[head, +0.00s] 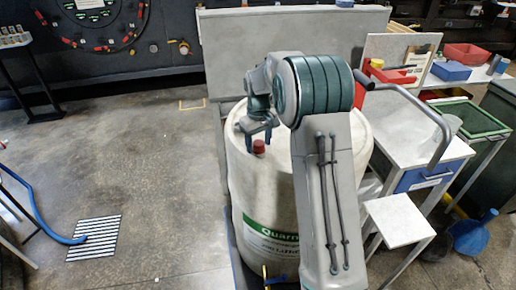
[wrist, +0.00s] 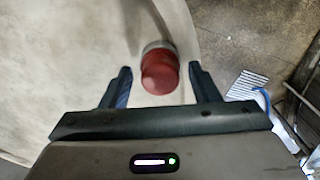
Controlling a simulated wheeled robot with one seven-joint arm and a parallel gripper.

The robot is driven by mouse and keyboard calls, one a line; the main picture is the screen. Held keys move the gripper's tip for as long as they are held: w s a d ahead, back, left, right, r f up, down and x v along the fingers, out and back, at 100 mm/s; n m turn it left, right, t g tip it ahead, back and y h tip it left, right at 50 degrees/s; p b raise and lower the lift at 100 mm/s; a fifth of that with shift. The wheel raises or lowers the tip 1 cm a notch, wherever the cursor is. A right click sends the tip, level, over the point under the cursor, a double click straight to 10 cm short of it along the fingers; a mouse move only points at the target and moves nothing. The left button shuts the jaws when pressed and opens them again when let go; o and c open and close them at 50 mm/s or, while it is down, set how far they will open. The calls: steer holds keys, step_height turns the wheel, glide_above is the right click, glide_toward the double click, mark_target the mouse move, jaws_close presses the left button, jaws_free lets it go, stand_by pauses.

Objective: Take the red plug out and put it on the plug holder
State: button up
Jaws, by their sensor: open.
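My gripper (head: 257,134) is open just above and behind the plug in the head view. In the wrist view the plug (wrist: 160,74) shows between the two spread fingers of my gripper (wrist: 159,76), with a gap on each side. I cannot tell whether the fingertips are down at its height. A black stand (head: 17,41) with small pale pieces on top is at the upper left; I cannot tell if it is the plug holder.
A white bench (head: 410,150) with a curved grey handle stands right of the drum. A small white stool (head: 399,220) is in front of it. A grey panel (head: 290,45) rises behind the drum. The concrete floor on the left is mostly clear, with a grate (head: 94,238) and blue hose (head: 40,215).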

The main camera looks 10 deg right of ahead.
steer(key=m, duration=1)
steer(key=c, duration=1.1)
steer(key=n, duration=0.4)
steer(key=shift+n, duration=0.3)
steer(key=n, duration=0.5)
steer(key=shift+n, duration=0.3)
